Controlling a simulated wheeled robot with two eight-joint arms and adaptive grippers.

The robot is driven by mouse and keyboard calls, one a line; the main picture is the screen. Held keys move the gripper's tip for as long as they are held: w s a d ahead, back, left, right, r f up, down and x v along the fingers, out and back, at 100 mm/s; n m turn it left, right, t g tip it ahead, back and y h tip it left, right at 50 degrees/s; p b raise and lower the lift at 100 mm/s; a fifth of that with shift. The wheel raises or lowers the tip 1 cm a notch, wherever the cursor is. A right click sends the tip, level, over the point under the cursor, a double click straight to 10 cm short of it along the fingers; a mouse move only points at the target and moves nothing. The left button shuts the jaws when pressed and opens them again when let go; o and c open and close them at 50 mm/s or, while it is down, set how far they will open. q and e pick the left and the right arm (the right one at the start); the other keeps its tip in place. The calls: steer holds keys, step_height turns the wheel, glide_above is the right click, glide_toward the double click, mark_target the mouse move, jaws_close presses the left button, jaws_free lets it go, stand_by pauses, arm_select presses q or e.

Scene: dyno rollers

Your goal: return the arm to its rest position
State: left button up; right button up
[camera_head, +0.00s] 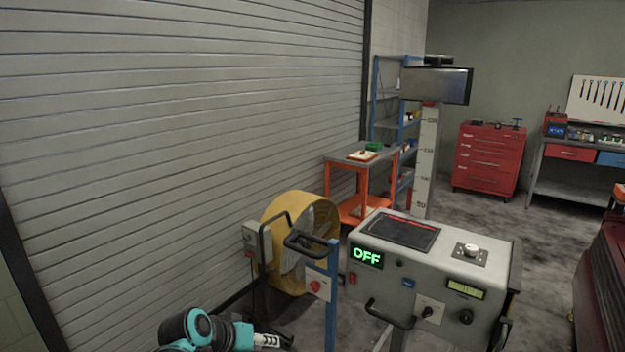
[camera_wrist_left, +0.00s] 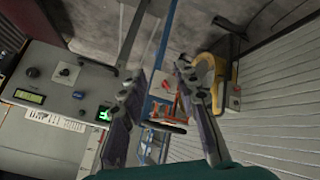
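My left arm (camera_head: 205,330), teal and black, comes in low at the bottom of the head view. Its left gripper (camera_head: 272,341) points to the right, below the yellow fan and left of the console, and is partly cut off by the frame edge. In the left wrist view the two dark fingers of the left gripper (camera_wrist_left: 160,74) stand apart with nothing held between them. My right arm and right gripper are in neither view.
A grey console (camera_head: 430,280) with a green OFF display (camera_head: 367,257) stands right of the gripper. A blue post with a red button (camera_head: 316,286) and a yellow fan (camera_head: 283,225) are close by. A roller shutter (camera_head: 170,130) fills the left. Open floor lies behind the console.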

arm_select(q)
steer(key=s+a+f+y, duration=0.2)
steer(key=s+a, duration=0.1)
steer(key=s, duration=0.6)
steer(key=s+a+f+y, duration=0.2)
steer(key=s+a+f, duration=0.1)
steer(key=s, duration=0.6)
steer(key=shift+a+f+y, duration=0.15)
steer(key=shift+a+y, duration=0.15)
